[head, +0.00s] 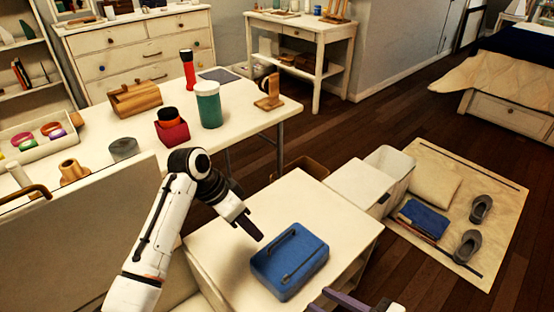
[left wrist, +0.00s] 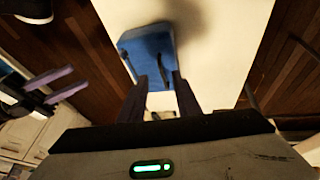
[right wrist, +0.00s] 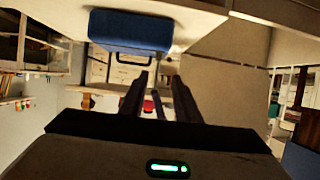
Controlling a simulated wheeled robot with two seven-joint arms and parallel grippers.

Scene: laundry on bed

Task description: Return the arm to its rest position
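A blue case (head: 290,262) with a dark handle lies on the white cabinet top (head: 290,200). My left gripper (head: 246,228) is above the cabinet top, just left of the case and apart from it. In the left wrist view its fingers (left wrist: 160,90) are apart with nothing between them, and the case (left wrist: 148,52) shows beyond them. My right gripper (head: 366,304) is at the bottom edge of the head view, right of the case and partly cut off. In the right wrist view its fingers (right wrist: 158,95) are apart and empty; the case (right wrist: 130,30) shows beyond.
A white table (head: 240,125) at the back left holds a green cup (head: 208,105), a red bottle (head: 188,70), a wooden box (head: 134,98) and other items. A white bin (head: 388,170) stands behind the cabinet. Slippers and a blue folded cloth (head: 424,218) lie on a mat at right.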

